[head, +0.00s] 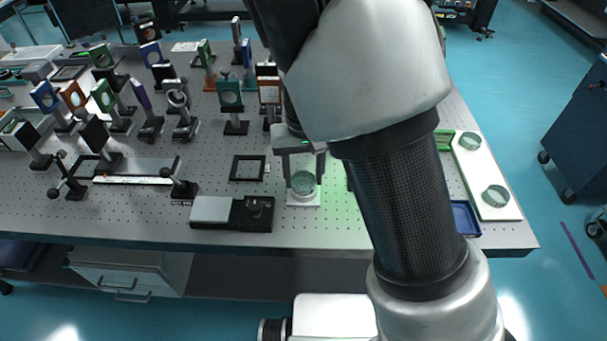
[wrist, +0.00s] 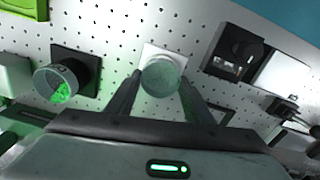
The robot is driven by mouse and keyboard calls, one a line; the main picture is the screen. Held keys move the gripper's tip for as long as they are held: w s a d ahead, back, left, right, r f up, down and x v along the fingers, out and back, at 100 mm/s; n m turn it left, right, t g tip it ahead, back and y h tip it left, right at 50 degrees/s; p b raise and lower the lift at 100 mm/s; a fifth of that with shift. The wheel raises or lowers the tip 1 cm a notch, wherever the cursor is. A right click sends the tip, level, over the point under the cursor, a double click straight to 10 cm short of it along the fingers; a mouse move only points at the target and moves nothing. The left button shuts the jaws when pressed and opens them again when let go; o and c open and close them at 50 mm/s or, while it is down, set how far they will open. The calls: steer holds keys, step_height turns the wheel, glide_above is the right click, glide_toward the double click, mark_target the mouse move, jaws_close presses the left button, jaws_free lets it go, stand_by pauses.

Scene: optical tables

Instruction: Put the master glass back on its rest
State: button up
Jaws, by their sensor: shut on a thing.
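My gripper (head: 304,176) is near the front edge of the optical table, pointing down, with its fingers shut on a round, pale green glass disc (head: 304,184), which I take to be the master glass. In the wrist view the glass (wrist: 161,77) sits between the two fingertips (wrist: 160,82). A small white square rest (head: 303,201) lies directly under the glass, and its far part shows behind the glass in the wrist view (wrist: 150,50). The glass covers much of the rest. I cannot tell whether the glass touches it or hangs slightly above.
A black and silver box with a knob (head: 232,212) and a black square frame (head: 248,168) lie left of the rest. A second round glass (wrist: 56,82) on a dark mount shows in the wrist view. A white tray (head: 482,168) with two glass discs and a blue tray (head: 464,219) lie right.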

mark_target(304, 179)
steer(key=o, duration=1.3)
steer(key=shift+f, duration=0.1)
step_height(304, 179, up, 12)
steer(key=shift+r+p, duration=0.2)
steer(key=shift+p, duration=0.95)
steer(key=s+d+r+t, duration=0.2)
steer(key=s+d+r, duration=0.2)
steer(key=s+d, duration=0.1)
steer(key=s+d+r+m+t, duration=0.1)
steer(key=s+d+r, duration=0.3)
steer(key=s+d, duration=0.1)
steer(key=s+d+r+m+t, duration=0.1)
steer(key=s+d+r+t, duration=0.1)
steer(key=s+d+r, duration=0.2)
steer(key=shift+s+d+r+t, duration=0.2)
steer(key=shift+s+d, duration=0.2)
steer(key=shift+s, duration=0.3)
steer(key=shift+s+d+r+t, duration=0.15)
steer(key=shift+s+d, duration=0.2)
steer(key=shift+s, duration=0.35)
